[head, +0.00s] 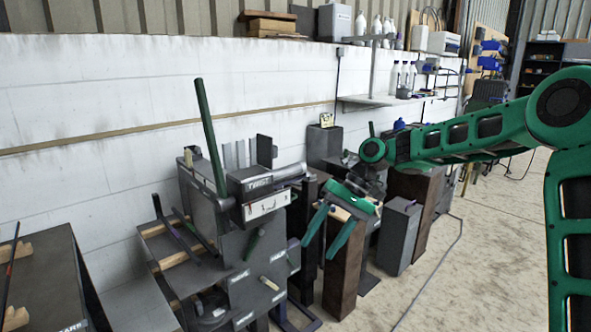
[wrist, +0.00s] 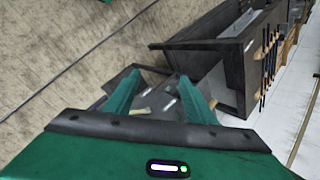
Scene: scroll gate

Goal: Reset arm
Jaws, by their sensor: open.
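My green arm reaches in from the right in the head view, with its elbow bent. My gripper (head: 331,230) hangs at its end, fingers pointing down and to the left. Its two green fingers are spread apart with nothing between them. In the wrist view my gripper (wrist: 160,100) also shows open and empty, with a dark machine base partly visible beyond the fingers. A grey machine labelled TWIST (head: 262,184) stands left of my gripper in the head view, apart from it. A long green lever (head: 211,135) rises from that machine.
Brown and grey pedestals stand around my gripper, including a grey box (head: 398,236) to its right. A dark bench (head: 45,275) is at the far left. A white wall (head: 90,95) with a shelf (head: 385,99) runs behind. Bare floor (head: 485,250) is open at right.

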